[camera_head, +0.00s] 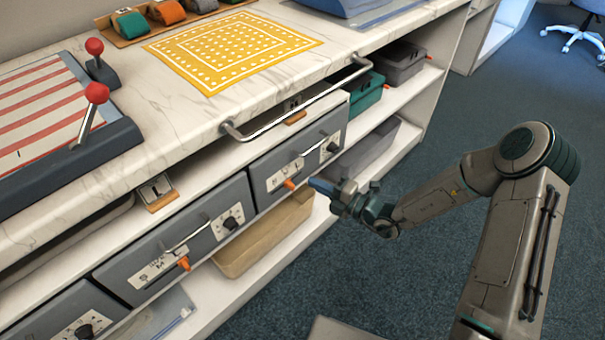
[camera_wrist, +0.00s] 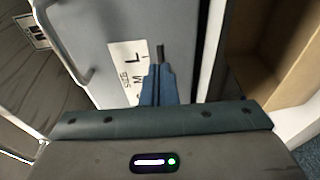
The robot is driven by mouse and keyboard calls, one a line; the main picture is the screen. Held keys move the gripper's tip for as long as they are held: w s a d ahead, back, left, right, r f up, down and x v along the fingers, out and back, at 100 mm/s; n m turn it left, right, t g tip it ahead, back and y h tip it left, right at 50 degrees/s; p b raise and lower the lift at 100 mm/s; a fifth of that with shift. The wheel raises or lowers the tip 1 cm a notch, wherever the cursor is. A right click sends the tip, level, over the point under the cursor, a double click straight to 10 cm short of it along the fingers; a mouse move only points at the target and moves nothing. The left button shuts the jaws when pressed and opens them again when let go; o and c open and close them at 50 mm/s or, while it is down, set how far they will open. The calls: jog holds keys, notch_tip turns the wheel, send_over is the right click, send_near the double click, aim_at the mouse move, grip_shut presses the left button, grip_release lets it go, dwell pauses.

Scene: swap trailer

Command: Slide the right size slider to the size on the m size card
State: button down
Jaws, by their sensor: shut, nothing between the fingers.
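The right size slider is an orange knob (camera_head: 289,184) on a pale lettered plate (camera_head: 285,174) on the right grey drawer front (camera_head: 262,165). In the wrist view the plate (camera_wrist: 122,60) shows an L and an M, and the knob is hidden behind my fingers. My gripper (camera_head: 320,186) is shut and empty, its blue fingertips just right of the knob in the head view; they also show over the plate in the wrist view (camera_wrist: 161,72). I cannot tell whether they touch the knob. The m size card cannot be identified; a small card holder (camera_head: 157,192) is too small to read.
A left drawer (camera_head: 200,230) has its own orange slider (camera_head: 184,263) and black dial (camera_head: 230,222). The right drawer has a handle (camera_head: 308,147) and dial (camera_head: 333,147). A long rail (camera_head: 300,97) runs along the counter edge. A tan bin (camera_head: 262,240) sits below.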

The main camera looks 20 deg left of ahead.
jog(key=s+d+p, duration=0.2)
jog(key=s+d, duration=0.1)
jog(key=d, duration=0.2)
jog(key=shift+d, duration=0.4)
jog(key=s+d+r+n+g+h+p, duration=0.2)
jog(key=s+d+r+n+p, duration=0.15)
jog(key=r+n, duration=0.4)
jog(key=s+d+r+n+g+h+p, duration=0.25)
jog(key=r+n+p, duration=0.25)
jog(key=r+n, duration=0.25)
jog(key=s+d+r+n+g+h+p, duration=0.2)
jog(key=s+r+n+g+h+p, duration=0.1)
jog(key=r+n+p, duration=0.4)
jog(key=s+d+r+n+t+h+p, duration=0.3)
jog(key=d+r+n+h+p, duration=0.2)
jog(key=r, duration=0.9)
jog(key=s+d+r+n+t+h+p, duration=0.2)
jog(key=d+r+n+t+h+p, duration=0.2)
jog(key=d+r+n+p, duration=0.3)
jog(key=d+r+n+h, duration=0.1)
jog(key=d+r+n, duration=0.3)
jog(key=d+r, duration=0.3)
jog(key=shift+s+d, duration=0.15)
jog(key=shift+s, duration=0.25)
